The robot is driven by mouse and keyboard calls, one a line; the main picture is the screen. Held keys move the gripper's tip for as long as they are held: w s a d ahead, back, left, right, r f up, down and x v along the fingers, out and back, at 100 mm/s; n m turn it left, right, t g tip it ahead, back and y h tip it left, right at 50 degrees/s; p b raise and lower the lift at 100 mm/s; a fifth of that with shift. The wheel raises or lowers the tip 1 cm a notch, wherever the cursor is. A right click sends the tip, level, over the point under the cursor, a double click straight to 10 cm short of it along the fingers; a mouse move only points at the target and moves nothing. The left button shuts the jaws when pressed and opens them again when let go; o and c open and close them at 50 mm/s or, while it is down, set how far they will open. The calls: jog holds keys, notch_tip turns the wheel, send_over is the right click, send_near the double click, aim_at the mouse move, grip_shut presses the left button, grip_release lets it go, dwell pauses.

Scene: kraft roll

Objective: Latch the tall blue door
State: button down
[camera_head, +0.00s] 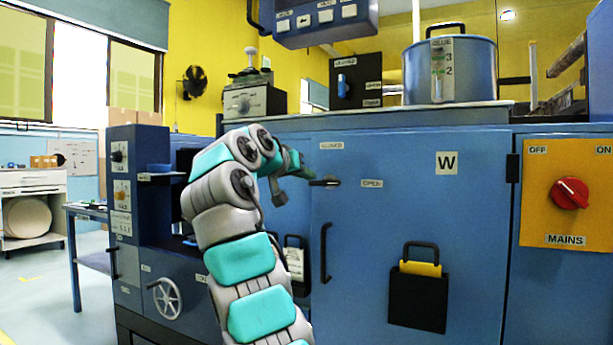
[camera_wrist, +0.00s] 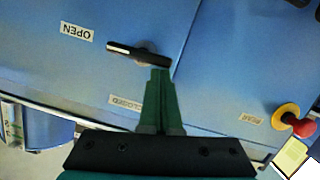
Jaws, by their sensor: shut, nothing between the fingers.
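The tall blue door (camera_head: 410,230) with a W label looks flush with the cabinet front. Its black latch lever (camera_head: 325,182) lies roughly horizontal near the door's upper left; in the wrist view the lever (camera_wrist: 125,49) has its longer end towards the OPEN label (camera_wrist: 76,32). The CLOSED label (camera_wrist: 126,103) is off to the side of it. My gripper (camera_head: 306,175) is at the lever's left; in the wrist view its green fingers (camera_wrist: 160,72) are together and empty, tips at the lever's short end beside the pivot. I cannot tell whether they touch it.
A vertical black door handle (camera_head: 325,252) is below the latch. A black holder (camera_head: 418,300) hangs on the door. A red MAINS knob (camera_head: 569,193) is on an orange panel at right. A pot (camera_head: 450,75) stands on top. Floor at left is open.

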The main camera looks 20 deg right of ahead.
jog(key=shift+a+f+n+h+b, duration=0.1)
jog(key=shift+f+n+h+b, duration=0.1)
jog(key=shift+n+h+b, duration=0.1)
dwell(0.7)
